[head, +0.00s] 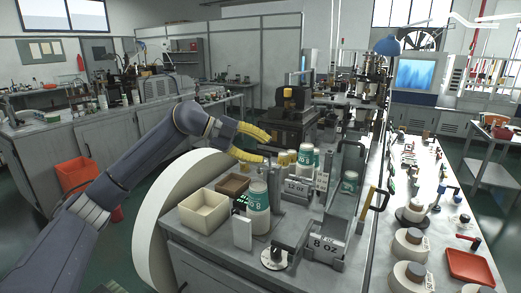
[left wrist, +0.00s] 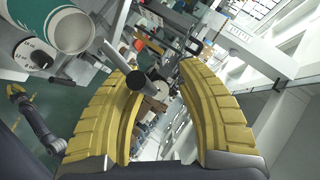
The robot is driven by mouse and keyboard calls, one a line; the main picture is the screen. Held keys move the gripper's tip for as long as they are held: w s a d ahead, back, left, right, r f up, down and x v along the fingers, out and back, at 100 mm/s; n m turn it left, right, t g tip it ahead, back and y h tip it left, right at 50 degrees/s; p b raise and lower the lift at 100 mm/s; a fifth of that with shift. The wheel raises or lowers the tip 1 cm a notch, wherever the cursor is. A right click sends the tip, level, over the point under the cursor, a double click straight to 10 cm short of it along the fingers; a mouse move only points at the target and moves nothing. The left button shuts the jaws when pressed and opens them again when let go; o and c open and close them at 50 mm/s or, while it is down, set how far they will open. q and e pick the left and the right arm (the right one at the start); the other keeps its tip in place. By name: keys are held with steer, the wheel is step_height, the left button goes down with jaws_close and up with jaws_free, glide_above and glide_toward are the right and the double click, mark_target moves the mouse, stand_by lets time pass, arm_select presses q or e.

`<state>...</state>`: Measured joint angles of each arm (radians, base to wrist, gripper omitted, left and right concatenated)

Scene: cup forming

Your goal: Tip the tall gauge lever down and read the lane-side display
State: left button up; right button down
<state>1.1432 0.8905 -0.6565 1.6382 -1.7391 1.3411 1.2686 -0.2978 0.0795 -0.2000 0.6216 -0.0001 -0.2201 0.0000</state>
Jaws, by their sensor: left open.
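My left gripper (head: 268,149) reaches over the bench from the left, its yellow fingers spread and empty, behind the green-and-white cup stack (head: 258,194). In the left wrist view the open gripper (left wrist: 165,85) has a dark cylindrical knob on a rod (left wrist: 136,81) between its fingers, nearer the left one. I cannot tell whether they touch, or whether this is the tall gauge lever. A yellow-handled lever (head: 375,199) stands upright at the bench's right side. A small round dial (head: 276,258) sits at the front. I cannot make out which part is the lane-side display.
A cream bin (head: 205,212), a brown bin (head: 233,184), a 12 OZ sign (head: 296,186) and an 8 OZ sign (head: 326,245) crowd the bench. More cups (head: 306,155) stand behind. The right-hand table (head: 447,235) holds round parts and a red tray (head: 470,266).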

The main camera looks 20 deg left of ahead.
arm_select(q)
steer(key=shift+a+r, duration=0.1)
steer(key=v, duration=1.1)
steer(key=shift+s+a, duration=0.25)
steer(key=shift+a, duration=0.05)
steer(key=shift+r, duration=0.15)
